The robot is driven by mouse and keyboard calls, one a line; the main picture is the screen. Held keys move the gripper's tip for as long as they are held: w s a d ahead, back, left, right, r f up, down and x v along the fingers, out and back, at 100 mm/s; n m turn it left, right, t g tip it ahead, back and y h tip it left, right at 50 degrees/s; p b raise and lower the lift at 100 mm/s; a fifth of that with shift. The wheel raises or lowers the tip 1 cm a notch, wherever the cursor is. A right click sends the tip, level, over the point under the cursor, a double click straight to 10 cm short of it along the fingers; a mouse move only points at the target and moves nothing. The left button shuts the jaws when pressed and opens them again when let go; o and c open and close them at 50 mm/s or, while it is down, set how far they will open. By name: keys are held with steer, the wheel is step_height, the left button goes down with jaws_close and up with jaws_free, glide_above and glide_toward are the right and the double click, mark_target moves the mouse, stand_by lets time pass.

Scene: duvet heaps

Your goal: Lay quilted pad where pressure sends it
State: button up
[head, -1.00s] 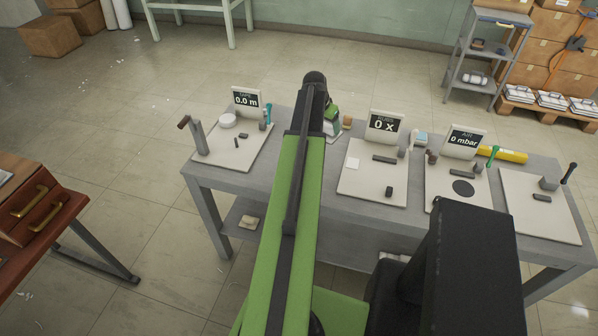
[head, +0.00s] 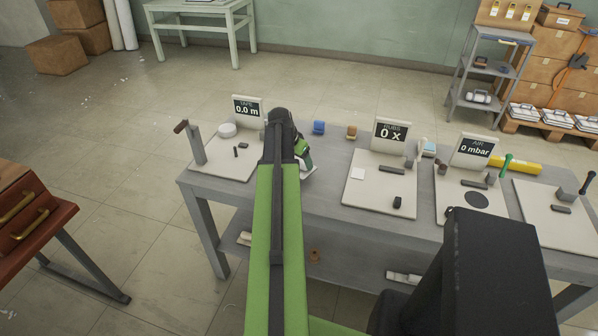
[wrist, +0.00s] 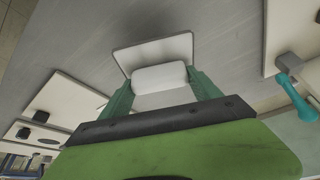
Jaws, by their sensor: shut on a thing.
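My gripper (head: 304,160) is over the left-middle of the grey table, right of the TAPE board. In the wrist view its teal fingers (wrist: 163,88) are shut on a white, rounded, padded-looking thing, which I take for the quilted pad (wrist: 160,77). A pale flat plate (wrist: 150,52) shows just beyond it; I cannot tell whether they touch. My arm hides most of this in the head view. The pressure display, "AIR 0 mbar" (head: 474,151), stands on a white board (head: 455,206) with a black disc (head: 477,199) at the right.
The TAPE board (head: 222,171), reading 0.0 m, is at the left. The RUBS board (head: 372,203), reading 0 x, is in the middle. Another board (head: 545,222) lies far right. A blue item (head: 319,127) and a wooden item (head: 351,132) stand at the table's back. A yellow cylinder (head: 515,165) lies behind.

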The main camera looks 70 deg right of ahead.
step_height(320, 180, down, 4)
steer(key=b, duration=0.3)
steer(key=shift+f+b, duration=0.15)
steer(key=shift+b, duration=0.25)
steer(key=shift+r, duration=0.2)
steer(key=shift+f, duration=0.15)
steer(key=o, duration=1.3)
steer(key=shift+o, duration=0.2)
steer(key=p+v, duration=1.1)
steer(key=v, duration=0.1)
steer(key=shift+p, duration=0.3)
